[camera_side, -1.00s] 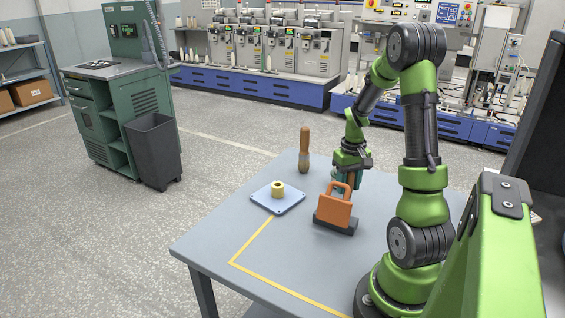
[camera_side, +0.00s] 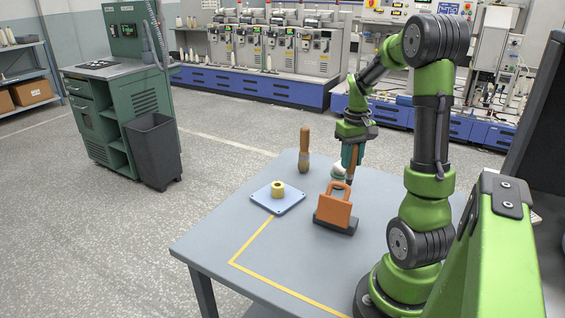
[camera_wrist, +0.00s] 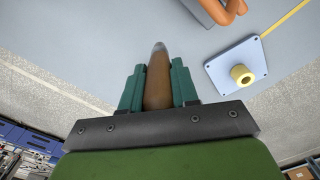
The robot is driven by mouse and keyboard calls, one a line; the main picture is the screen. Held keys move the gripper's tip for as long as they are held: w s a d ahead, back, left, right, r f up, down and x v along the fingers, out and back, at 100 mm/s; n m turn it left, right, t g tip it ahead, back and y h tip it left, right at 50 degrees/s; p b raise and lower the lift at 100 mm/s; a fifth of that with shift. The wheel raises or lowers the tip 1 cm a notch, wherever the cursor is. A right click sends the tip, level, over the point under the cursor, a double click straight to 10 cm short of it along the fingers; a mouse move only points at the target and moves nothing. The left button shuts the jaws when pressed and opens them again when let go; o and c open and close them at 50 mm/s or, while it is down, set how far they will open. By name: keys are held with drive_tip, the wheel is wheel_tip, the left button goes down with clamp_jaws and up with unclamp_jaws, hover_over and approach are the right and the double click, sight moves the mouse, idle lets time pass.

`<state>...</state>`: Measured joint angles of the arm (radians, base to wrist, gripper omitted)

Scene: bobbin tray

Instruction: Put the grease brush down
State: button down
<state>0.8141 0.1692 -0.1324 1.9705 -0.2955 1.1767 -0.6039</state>
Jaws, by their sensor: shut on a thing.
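My gripper (camera_side: 348,158) is shut on a brown, tapered wooden handle, which I take to be the grease brush (camera_wrist: 158,78). In the wrist view, it sits between my two teal fingers, with its rounded dark end pointing away from the palm. In the side view, my gripper is above the table, behind the orange handled block. The lower end of the held brush is partly hidden there, so I cannot tell whether it touches the table.
An orange block with a handle and dark base (camera_side: 334,212) stands in front of my gripper. Left of it is a blue plate (camera_side: 290,207) with a yellow bobbin-like ring (camera_side: 278,189). A wooden-handled tool (camera_side: 304,150) stands upright at the back edge. The table's front left is clear.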

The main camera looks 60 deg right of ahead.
wheel_tip(320, 180, up, 7)
drive_tip(key=shift+f, duration=0.2)
drive_tip(key=w+a+n, duration=0.5)
drive_tip(key=a+n, duration=0.3)
drive_tip(key=a, duration=0.5)
drive_tip(key=w+a+n, duration=0.5)
drive_tip(key=a+n, duration=0.4)
drive_tip(key=a, duration=0.5)
wheel_tip(320, 180, down, 10)
drive_tip(key=shift+w+d+f, duration=0.15)
drive_tip(key=shift+w+f, duration=0.65)
drive_tip(key=shift+w, duration=1.85)
drive_tip(key=shift+w+d+f, duration=0.1)
drive_tip(key=shift+w+f, duration=0.65)
drive_tip(key=shift+w, duration=1.95)
drive_tip(key=shift+w+d+f, duration=0.15)
drive_tip(key=shift+w+f, duration=0.65)
drive_tip(key=shift+w, duration=1.85)
